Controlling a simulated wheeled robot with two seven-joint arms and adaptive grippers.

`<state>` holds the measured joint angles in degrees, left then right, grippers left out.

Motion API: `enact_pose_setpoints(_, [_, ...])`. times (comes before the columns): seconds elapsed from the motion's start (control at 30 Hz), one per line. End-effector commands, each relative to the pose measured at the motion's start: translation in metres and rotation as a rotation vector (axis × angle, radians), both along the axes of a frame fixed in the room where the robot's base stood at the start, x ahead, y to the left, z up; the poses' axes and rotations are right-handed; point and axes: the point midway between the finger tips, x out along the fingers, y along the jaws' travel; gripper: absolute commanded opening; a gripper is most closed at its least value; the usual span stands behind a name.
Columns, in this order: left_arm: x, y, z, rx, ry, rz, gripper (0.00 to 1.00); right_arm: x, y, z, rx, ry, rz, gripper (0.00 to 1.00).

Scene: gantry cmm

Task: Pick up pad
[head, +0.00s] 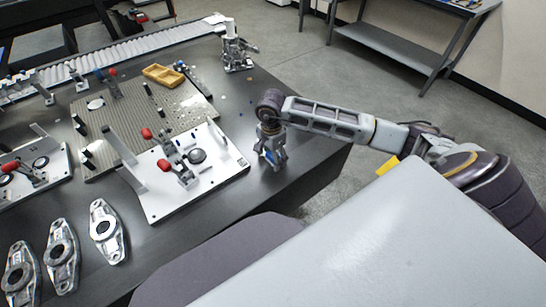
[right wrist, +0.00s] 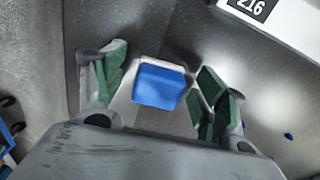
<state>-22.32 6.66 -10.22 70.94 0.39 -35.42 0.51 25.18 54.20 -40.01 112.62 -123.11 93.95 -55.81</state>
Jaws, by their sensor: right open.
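The pad is a small blue block with a pale upper edge (right wrist: 158,84). In the right wrist view it lies between the two green-lined fingers of my right gripper (right wrist: 160,90), with visible gaps on both sides. In the head view my right gripper (head: 271,162) points down at the table's right edge, beside the white fixture plate. Only a bit of blue shows there among the fingers; the rest of the pad is hidden. My right gripper is open around the pad and not closed on it. My left gripper is in neither view.
A white fixture plate (head: 213,181) with red-knobbed clamps stands close left of my right gripper. A perforated plate (head: 130,125) holds a yellow tray (head: 163,75). Several metal castings (head: 106,230) lie at lower left. A metal device (head: 236,52) stands at the far corner.

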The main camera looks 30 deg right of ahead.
Motion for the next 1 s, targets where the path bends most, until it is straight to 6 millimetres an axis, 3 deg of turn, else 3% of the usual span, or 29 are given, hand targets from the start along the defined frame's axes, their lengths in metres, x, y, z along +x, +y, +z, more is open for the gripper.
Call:
enact_pose_setpoints(0.07, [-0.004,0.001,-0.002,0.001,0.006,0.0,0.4,0.0,0.0,0.0,0.0,0.0,0.0,0.65])
enact_pose_setpoints(0.4, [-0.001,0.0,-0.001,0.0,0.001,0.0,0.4,0.0,0.0,0.0,0.0,0.0,0.0,0.23])
enact_pose_setpoints(0.77, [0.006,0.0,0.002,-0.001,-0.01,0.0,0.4,0.001,0.0,0.005,-0.001,-0.002,0.0,0.23])
enact_pose_setpoints(1.0, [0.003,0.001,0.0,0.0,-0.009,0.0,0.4,0.001,0.0,0.027,-0.001,-0.003,0.001,0.23])
